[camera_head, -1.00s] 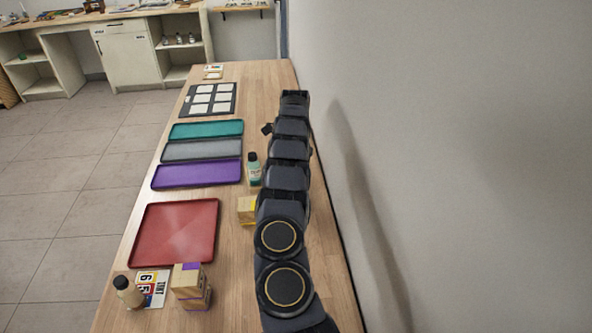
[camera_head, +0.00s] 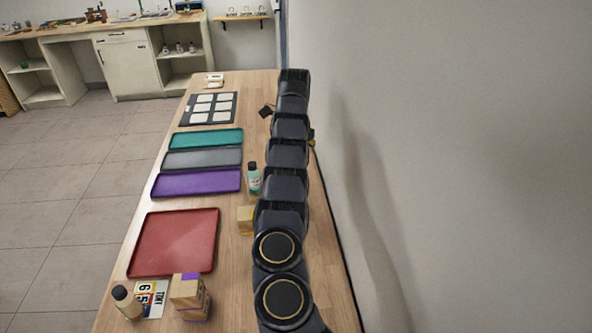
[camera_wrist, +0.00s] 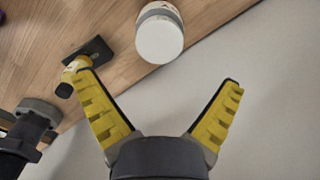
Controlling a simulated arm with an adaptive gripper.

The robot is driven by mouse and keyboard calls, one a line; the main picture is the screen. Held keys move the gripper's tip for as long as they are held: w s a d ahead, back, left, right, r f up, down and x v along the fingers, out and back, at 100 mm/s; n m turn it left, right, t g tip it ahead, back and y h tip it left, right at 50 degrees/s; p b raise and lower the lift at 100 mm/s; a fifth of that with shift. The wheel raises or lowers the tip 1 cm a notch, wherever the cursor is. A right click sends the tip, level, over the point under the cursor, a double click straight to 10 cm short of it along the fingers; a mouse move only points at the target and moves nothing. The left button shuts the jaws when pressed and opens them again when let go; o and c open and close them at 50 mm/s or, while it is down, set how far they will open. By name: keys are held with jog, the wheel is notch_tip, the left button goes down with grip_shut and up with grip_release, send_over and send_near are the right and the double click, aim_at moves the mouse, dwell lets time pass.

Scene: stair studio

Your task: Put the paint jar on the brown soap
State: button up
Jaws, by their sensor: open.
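In the wrist view a round jar with a white lid (camera_wrist: 160,38), seen from above, stands on the wooden table; it looks like the paint jar. My gripper (camera_wrist: 159,80) is open and empty, its yellow-padded fingers spread wide. The jar lies beyond the fingertips, near the middle of the gap, and touches neither. In the head view my arm hides the jar and nearly all of the gripper. I cannot make out a brown soap for certain; a small pale block (camera_head: 215,85) lies at the table's far end.
Red (camera_head: 175,243), purple (camera_head: 197,183), grey and teal trays line the left side. A green-labelled bottle (camera_head: 253,180) stands beside my arm. A wall (camera_head: 450,170) borders the right.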

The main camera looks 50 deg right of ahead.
notch_tip(320, 180, up, 2)
jog(key=shift+d+r, duration=0.1)
jog(key=shift+r, duration=0.95)
jog(key=shift+a, duration=0.2)
jog(key=a+r+n, duration=0.4)
jog(key=a+n, duration=0.2)
jog(key=a, duration=0.4)
jog(key=a+r+n+y, duration=0.1)
jog(key=a+r+n, duration=0.4)
jog(key=a, duration=0.4)
jog(key=a+r+n, duration=0.3)
jog(key=a+n, duration=0.5)
jog(key=a, duration=0.2)
jog(key=s+a+n+g, duration=0.1)
jog(key=s+a+n, duration=0.8)
jog(key=s+a, duration=0.3)
jog(key=s+a+f+n, duration=0.1)
jog(key=s+f+n, duration=0.1)
jog(key=s+n, duration=0.2)
jog(key=s+a+f+n+h, duration=0.1)
jog(key=s+f+n, duration=0.2)
jog(key=s, duration=0.8)
jog(key=shift+a+n+g, duration=0.25)
jog(key=shift+n+g, duration=0.05)
jog(key=shift+n, duration=0.2)
